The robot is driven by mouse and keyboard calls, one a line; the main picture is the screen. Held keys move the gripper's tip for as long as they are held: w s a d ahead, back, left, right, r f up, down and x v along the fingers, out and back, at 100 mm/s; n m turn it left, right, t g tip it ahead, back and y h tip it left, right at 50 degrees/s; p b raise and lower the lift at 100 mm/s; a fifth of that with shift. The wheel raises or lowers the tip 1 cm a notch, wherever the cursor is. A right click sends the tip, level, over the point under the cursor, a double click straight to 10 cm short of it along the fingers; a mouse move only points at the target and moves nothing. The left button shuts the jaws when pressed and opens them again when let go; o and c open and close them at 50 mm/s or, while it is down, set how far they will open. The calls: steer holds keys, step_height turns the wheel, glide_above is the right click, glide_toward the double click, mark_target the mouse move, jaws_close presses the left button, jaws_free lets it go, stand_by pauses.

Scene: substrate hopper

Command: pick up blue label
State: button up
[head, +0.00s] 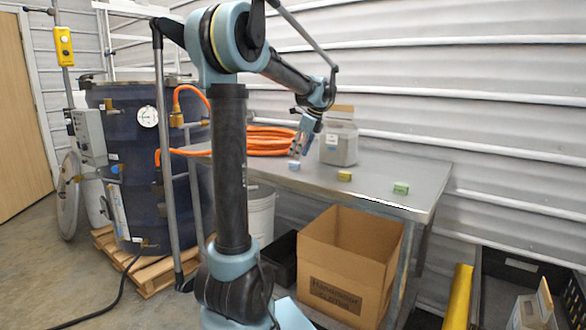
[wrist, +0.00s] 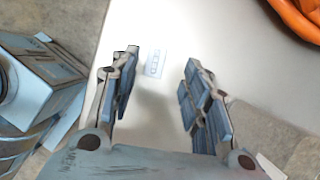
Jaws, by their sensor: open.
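The blue label (head: 294,166) is a small pale blue piece lying on the metal table (head: 425,178). My gripper (head: 297,150) is open and empty, pointing down just above the label. In the wrist view the two fingers of my gripper (wrist: 160,88) stand wide apart with bare tabletop between them. The label appears apart from both fingers.
A yellow piece (head: 344,176) and a green piece (head: 400,189) lie to the right on the table. A grey jug (head: 339,148) stands behind. A coiled orange hose (head: 262,142) lies to the left.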

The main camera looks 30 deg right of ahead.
mark_target(294, 166)
steer(key=x, duration=0.4)
steer(key=shift+a+f, duration=0.25)
steer(key=shift+f, duration=0.15)
steer(key=c, duration=0.8)
